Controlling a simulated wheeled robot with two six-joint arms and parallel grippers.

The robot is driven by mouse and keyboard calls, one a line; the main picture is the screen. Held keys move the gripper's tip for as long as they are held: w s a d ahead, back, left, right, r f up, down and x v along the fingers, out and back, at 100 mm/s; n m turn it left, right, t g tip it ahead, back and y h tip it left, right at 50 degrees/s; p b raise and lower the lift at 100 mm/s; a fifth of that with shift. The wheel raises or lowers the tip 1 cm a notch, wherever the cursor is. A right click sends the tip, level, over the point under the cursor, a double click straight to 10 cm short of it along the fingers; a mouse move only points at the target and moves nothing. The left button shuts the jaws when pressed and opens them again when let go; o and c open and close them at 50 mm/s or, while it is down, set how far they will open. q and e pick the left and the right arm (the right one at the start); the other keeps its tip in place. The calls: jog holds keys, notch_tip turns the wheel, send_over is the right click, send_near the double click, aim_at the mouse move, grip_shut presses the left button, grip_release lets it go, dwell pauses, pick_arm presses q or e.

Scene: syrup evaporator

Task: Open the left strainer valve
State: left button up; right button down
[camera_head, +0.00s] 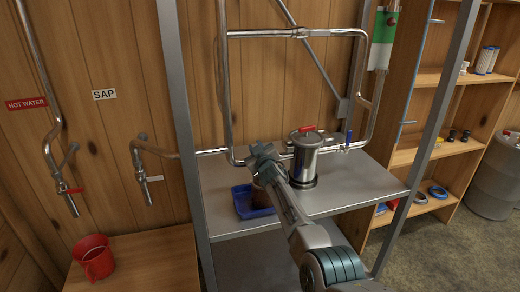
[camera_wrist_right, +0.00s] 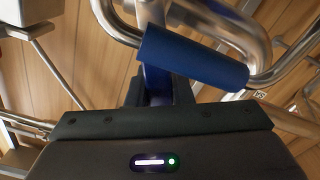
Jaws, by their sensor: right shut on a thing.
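The steel strainer pot (camera_head: 306,160) with a red lid handle stands on the metal shelf. A valve with a blue handle (camera_head: 348,140) sits on the pipe to its right. My right gripper (camera_head: 263,153) is at the pipe just left of the pot and covers the left strainer valve in the head view. In the wrist view, a blue valve handle (camera_wrist_right: 195,57) lies across the front of the right jaws (camera_wrist_right: 157,95), which are shut on it. The exact grip and the valve's inside are hidden. My left gripper is not in view.
A blue tray (camera_head: 240,204) with a brown thing in it is on the shelf (camera_head: 345,190), below my right gripper. Steel posts (camera_head: 182,110) frame the shelf. The shelf's right side is clear.

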jog(key=shift+s+a+f+n+b, duration=0.15)
jog(key=shift+a+f+n+b, duration=0.25)
jog(key=shift+n, duration=0.3)
jog(key=c, duration=1.3)
grip_release()
jog(key=shift+r, duration=0.1)
